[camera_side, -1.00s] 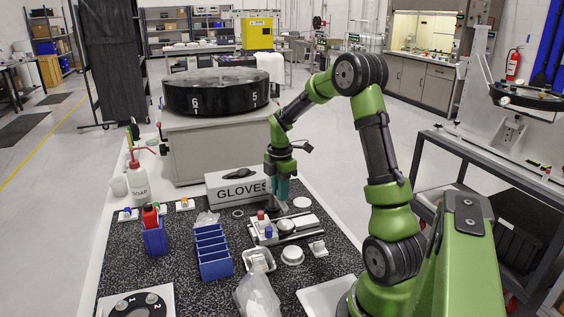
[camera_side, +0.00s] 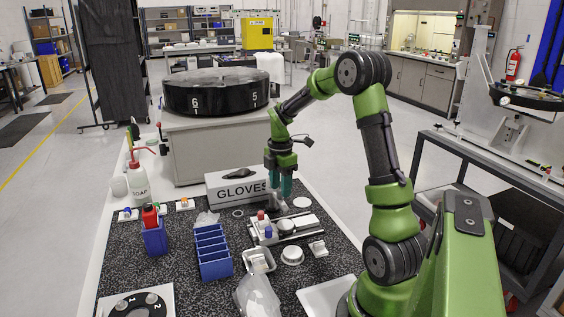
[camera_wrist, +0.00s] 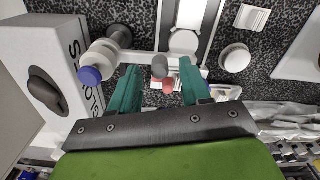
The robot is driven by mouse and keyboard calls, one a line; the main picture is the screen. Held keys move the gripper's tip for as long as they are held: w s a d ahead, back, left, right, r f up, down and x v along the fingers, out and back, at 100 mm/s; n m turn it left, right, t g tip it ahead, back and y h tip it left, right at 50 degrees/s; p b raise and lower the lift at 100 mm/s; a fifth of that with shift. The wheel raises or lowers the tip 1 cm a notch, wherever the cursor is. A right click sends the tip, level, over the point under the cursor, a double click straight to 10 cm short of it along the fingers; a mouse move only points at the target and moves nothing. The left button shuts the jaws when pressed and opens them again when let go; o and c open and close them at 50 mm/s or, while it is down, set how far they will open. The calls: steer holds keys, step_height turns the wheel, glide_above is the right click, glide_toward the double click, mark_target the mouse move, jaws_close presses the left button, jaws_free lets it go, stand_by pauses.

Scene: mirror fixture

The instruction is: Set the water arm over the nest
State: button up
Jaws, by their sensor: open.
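My gripper (camera_side: 280,192) points down near the glove box, with its teal fingers apart. In the wrist view, my gripper (camera_wrist: 153,92) is open, with a grey knob and a red knob (camera_wrist: 167,85) showing between and beyond the fingers. The pale fixture (camera_side: 298,226) carries a round white seat, perhaps the nest (camera_side: 285,227). This seat also shows in the wrist view (camera_wrist: 184,43). A white cylinder with a blue end (camera_wrist: 90,75) joins a dark post left of the fingers; I cannot tell whether it is the water arm. Contact with the fingers is unclear.
A white puck (camera_side: 292,256), a small tray (camera_side: 259,260) and a blue rack (camera_side: 213,254) lie on the near side. A soap bottle (camera_side: 139,184) stands at left.

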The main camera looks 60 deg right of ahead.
step_height(320, 180, up, 15)
steer(key=shift+r, duration=0.15)
stand_by(0.4)
